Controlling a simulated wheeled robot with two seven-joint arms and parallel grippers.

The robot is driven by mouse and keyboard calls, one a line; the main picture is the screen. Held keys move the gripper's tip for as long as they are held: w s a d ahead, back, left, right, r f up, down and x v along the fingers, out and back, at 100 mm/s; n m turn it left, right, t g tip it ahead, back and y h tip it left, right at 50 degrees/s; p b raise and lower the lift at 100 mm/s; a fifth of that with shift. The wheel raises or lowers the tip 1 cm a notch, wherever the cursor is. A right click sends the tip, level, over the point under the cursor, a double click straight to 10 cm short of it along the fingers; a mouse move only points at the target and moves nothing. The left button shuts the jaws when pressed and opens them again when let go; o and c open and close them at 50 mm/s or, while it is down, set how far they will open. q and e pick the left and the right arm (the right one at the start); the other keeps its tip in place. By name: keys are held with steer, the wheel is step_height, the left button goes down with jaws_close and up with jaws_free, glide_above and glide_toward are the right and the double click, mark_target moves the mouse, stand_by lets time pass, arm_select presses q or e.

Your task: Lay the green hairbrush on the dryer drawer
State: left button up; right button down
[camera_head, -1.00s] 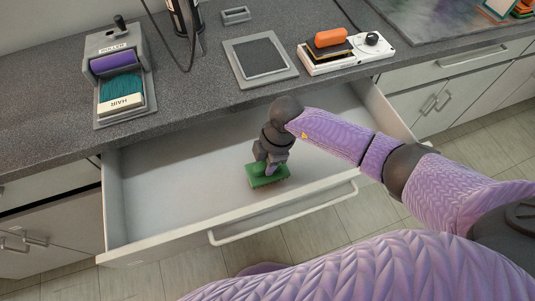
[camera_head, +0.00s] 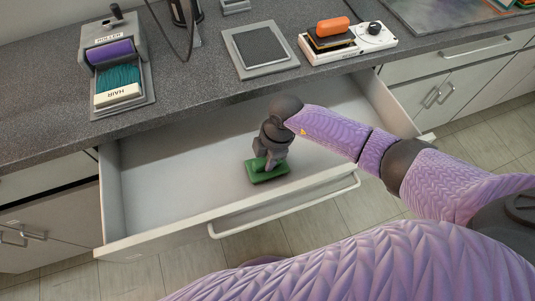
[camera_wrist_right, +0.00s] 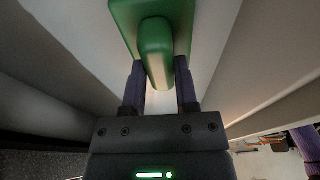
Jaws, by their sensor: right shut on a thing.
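The green hairbrush (camera_head: 266,173) is in the open, otherwise empty white drawer (camera_head: 165,200), in its right half. In the right wrist view the green hairbrush (camera_wrist_right: 155,40) shows a flat body with a raised handle, and the handle is between the two fingers. My right gripper (camera_head: 269,162) points down and is shut on this handle. It also shows in the right wrist view (camera_wrist_right: 160,85). I cannot tell whether the brush touches the drawer floor. My left gripper is not in view.
A roller and hair stand (camera_head: 115,70), a grey tray with a dark pad (camera_head: 262,52) and a white board with an orange item (camera_head: 345,42) stand on the grey counter behind the drawer. The drawer's front wall and handle (camera_head: 285,208) are nearest me. The drawer's left half is clear.

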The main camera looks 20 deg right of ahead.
steer(key=shift+c, duration=2)
jaws_free()
steer(key=o, duration=0.4)
